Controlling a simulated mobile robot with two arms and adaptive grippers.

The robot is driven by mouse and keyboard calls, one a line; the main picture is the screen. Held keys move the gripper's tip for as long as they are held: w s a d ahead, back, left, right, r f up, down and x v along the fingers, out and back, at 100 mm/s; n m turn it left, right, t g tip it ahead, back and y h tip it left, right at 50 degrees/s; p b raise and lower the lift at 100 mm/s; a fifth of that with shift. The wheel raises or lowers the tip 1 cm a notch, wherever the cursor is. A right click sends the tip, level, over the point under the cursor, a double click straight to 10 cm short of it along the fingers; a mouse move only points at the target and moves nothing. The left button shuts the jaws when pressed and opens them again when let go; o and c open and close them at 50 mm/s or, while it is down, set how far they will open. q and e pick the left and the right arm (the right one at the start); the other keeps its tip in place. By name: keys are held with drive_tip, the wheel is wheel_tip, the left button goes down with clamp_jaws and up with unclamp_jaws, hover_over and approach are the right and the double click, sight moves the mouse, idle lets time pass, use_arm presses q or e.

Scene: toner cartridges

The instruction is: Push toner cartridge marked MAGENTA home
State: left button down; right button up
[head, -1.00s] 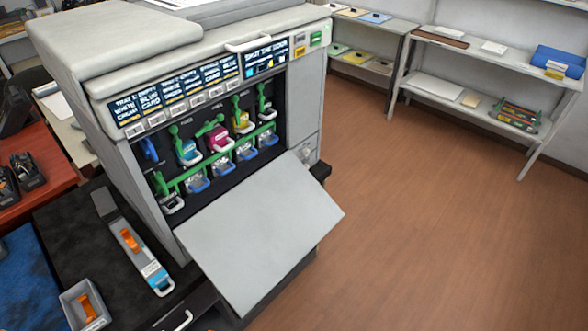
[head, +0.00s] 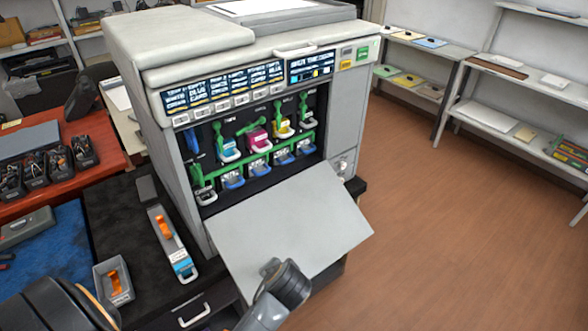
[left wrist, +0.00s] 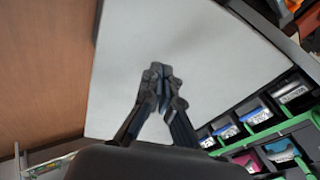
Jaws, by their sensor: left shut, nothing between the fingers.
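The magenta toner cartridge (head: 257,140) sits in a slot of the open printer bay, between the cyan cartridge (head: 229,149) and the yellow cartridge (head: 282,128). The green lever (head: 252,127) above it lies at a slant, unlike the more upright levers beside it. Whether the cartridge is fully seated I cannot tell. In the left wrist view, a magenta face (left wrist: 244,161) shows at the lower right. My left gripper (left wrist: 160,72) is shut and empty, over the pale door panel and apart from the cartridges. My right gripper is not in view.
The printer's front door (head: 290,235) hangs open and slopes outward below the bay. A long cartridge with an orange grip (head: 170,245) lies on the dark bench at left, near a grey tray (head: 105,290). The floor at right is clear.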

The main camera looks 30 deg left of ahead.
use_arm(q)
drive_tip(key=w+a+r+y, duration=0.3)
drive_tip(key=w+r+y, duration=0.2)
drive_tip(key=w+r, duration=0.45)
drive_tip(key=m+t+y, duration=0.1)
drive_tip(key=y, duration=0.3)
approach(267, 149)
drive_tip(key=b+x, duration=0.2)
drive_tip(key=x, duration=0.4)
drive_tip(key=shift+f, duration=0.2)
drive_tip(key=shift+a, duration=0.25)
drive_tip(key=shift+r+b+x, duration=0.1)
drive_tip(key=shift+b+x, duration=0.1)
drive_tip(key=shift+x, duration=0.4)
drive_tip(key=shift+r+b+x, duration=0.15)
drive_tip(key=shift+x, duration=0.5)
drive_tip(key=shift+s+d+t, duration=0.15)
drive_tip(key=shift+d+t, duration=0.15)
drive_tip(key=shift+d, duration=0.05)
drive_tip(key=f+p+v, duration=0.1)
drive_tip(key=p+v, duration=0.1)
drive_tip(key=v, duration=0.6)
drive_tip(key=shift+d+f, duration=0.2)
